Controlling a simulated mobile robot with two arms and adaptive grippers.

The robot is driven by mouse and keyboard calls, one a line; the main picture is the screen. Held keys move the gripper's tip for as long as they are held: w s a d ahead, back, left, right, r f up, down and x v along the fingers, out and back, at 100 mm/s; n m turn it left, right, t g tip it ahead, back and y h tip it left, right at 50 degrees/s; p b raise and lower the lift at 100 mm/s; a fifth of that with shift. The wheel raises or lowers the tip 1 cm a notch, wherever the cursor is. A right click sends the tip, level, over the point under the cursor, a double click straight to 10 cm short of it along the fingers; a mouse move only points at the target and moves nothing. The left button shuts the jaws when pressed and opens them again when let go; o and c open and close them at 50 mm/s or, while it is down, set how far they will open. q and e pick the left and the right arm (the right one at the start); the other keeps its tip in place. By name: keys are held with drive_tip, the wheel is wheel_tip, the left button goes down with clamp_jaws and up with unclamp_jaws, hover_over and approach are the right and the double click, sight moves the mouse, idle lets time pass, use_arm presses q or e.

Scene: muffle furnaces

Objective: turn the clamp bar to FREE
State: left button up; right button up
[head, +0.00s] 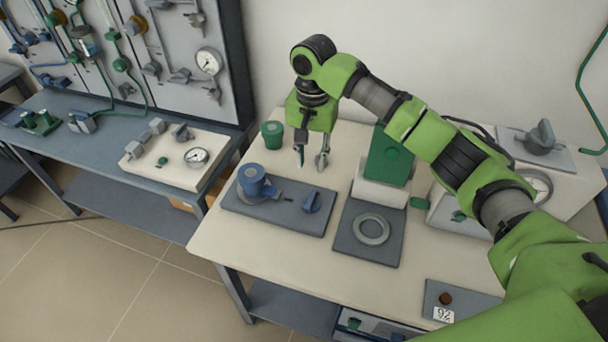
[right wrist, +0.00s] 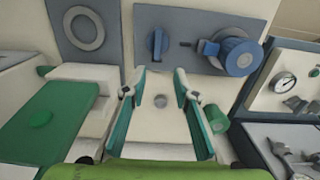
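A grey-blue plate (head: 275,210) on the cream table carries a blue cylindrical fitting (head: 252,181) on a round base and a small blue bar knob (head: 311,202), which looks like the clamp bar. In the right wrist view the bar knob (right wrist: 157,44) stands lengthwise in the picture, beside the blue fitting (right wrist: 237,54). No FREE marking is readable. My right gripper (head: 311,160) points down above the table, just behind the plate. Its fingers, in the right wrist view (right wrist: 160,95), are spread apart with nothing between them. My left gripper does not show.
A green block (head: 390,158) on a white base stands right of the gripper, with a plate bearing a grey ring (head: 371,229) in front. A green cup (head: 272,134) stands behind the fitting. A gauge board (head: 180,165) lies on the left bench.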

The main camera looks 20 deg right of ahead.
drive_tip(key=f, duration=0.1)
drive_tip(key=s+f, duration=0.1)
drive_tip(key=f, duration=0.1)
drive_tip(key=f+p, duration=0.1)
drive_tip(key=shift+s+d+f, duration=0.15)
drive_tip(key=shift+s, duration=0.25)
hover_over(312, 197)
wheel_tip(312, 197, down, 4)
drive_tip(key=shift+f+p, duration=0.1)
drive_tip(key=shift+p, duration=0.25)
wheel_tip(312, 197, down, 3)
drive_tip(key=shift+f, duration=0.55)
drive_tip(key=shift+c, duration=0.4)
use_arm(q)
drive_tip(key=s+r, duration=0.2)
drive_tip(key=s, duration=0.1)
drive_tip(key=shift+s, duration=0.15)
use_arm(e)
clamp_jaws()
